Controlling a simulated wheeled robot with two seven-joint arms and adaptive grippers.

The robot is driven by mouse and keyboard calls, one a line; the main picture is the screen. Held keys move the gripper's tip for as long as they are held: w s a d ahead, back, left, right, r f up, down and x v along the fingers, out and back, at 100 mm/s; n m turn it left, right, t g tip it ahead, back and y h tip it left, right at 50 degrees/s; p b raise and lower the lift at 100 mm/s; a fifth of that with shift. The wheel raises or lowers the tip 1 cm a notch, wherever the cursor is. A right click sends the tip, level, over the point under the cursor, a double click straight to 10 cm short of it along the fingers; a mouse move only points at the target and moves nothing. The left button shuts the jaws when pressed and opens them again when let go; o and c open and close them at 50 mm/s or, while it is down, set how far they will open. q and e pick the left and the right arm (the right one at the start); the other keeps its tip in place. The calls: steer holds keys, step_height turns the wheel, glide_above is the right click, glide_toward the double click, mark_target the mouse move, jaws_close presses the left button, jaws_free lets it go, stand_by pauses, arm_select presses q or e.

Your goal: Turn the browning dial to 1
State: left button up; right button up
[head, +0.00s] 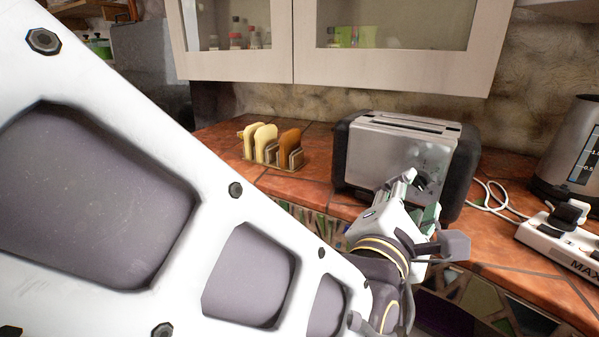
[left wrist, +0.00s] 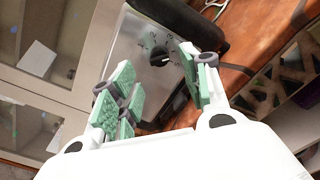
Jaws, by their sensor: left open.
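The silver toaster (head: 385,150) with black ends stands on the counter. Its dark browning dial (head: 424,182) is on the front face, partly hidden behind my gripper in the head view. The dial (left wrist: 157,53) shows clearly in the left wrist view, beyond and between the fingers, with a light pointer mark. My left gripper (head: 420,196) is in front of the toaster's front face. In the left wrist view my left gripper (left wrist: 162,84) is open, its green pads apart with nothing between them. My right gripper is out of view.
A rack with bread slices (head: 264,140) stands left of the toaster. To the right are a white cable (head: 490,203), a power strip (head: 555,236) and a kettle (head: 570,150). Cabinets (head: 400,70) hang above. Tiled counter (head: 312,172) is bare between rack and toaster.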

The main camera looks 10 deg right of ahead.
mark_target(418, 184)
arm_select(q)
steer(key=shift+b+x, duration=0.5)
steer(key=shift+x, duration=1.9)
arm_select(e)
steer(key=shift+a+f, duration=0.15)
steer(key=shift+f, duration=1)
arm_select(q)
jaws_close()
